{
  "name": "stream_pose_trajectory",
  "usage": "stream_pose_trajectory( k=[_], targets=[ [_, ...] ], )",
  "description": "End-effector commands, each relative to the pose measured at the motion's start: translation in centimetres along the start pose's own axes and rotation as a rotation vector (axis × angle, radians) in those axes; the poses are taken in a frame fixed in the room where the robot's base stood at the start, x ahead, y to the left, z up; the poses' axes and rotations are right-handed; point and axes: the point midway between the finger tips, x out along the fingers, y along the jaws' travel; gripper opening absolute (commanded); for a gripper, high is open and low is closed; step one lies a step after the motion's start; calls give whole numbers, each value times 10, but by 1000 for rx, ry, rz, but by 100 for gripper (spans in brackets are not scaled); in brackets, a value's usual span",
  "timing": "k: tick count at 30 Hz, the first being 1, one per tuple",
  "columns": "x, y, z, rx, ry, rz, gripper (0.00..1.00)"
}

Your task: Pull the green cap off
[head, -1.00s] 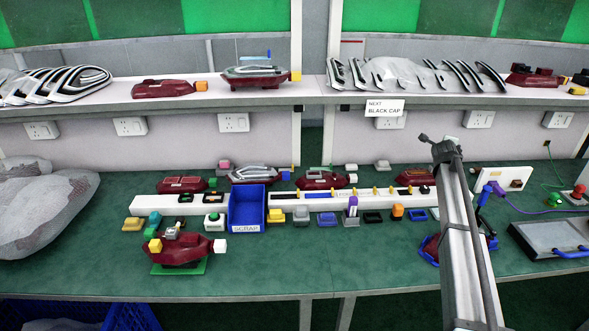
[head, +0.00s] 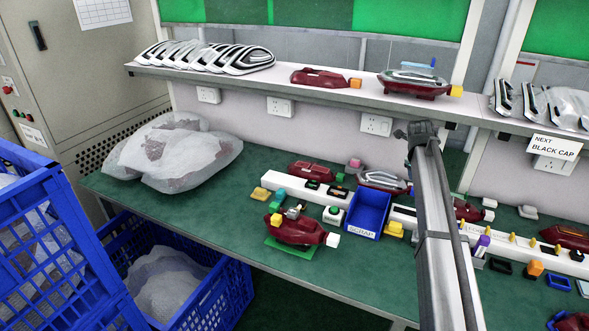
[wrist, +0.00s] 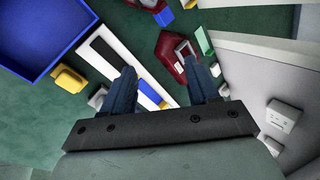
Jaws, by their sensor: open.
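A small dark green cap (head: 340,178) appears at the right end of a dark red lamp (head: 311,171) on the back of the bench. It is small and hard to make out. In the wrist view, a green piece (wrist: 204,41) sits beside a red lamp body (wrist: 170,52); I cannot tell whether it is the same cap. My gripper (wrist: 160,68) is open, its two fingers apart with nothing held between them. The white rail shows beyond and between the fingers. In the head view my arm hides the gripper's fingertips.
Another red lamp (head: 295,229) with coloured caps rests on a green plate (head: 291,246). A bagged bundle (head: 172,153) lies at the left. The shelf (head: 300,88) overhangs behind. The front left bench top is clear.

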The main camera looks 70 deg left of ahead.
Motion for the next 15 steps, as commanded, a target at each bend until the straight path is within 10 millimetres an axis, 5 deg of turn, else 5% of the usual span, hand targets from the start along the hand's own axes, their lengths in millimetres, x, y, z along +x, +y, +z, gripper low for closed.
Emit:
stream_pose_trajectory(
  k=[1, 6, 15],
  targets=[
    [-11, 19, 28, -23, -10, 34, 60],
    [-46, 85, 102, -93, -27, 154, 60],
    [-126, 211, 211, -245, -40, 359, 60]
  ],
)
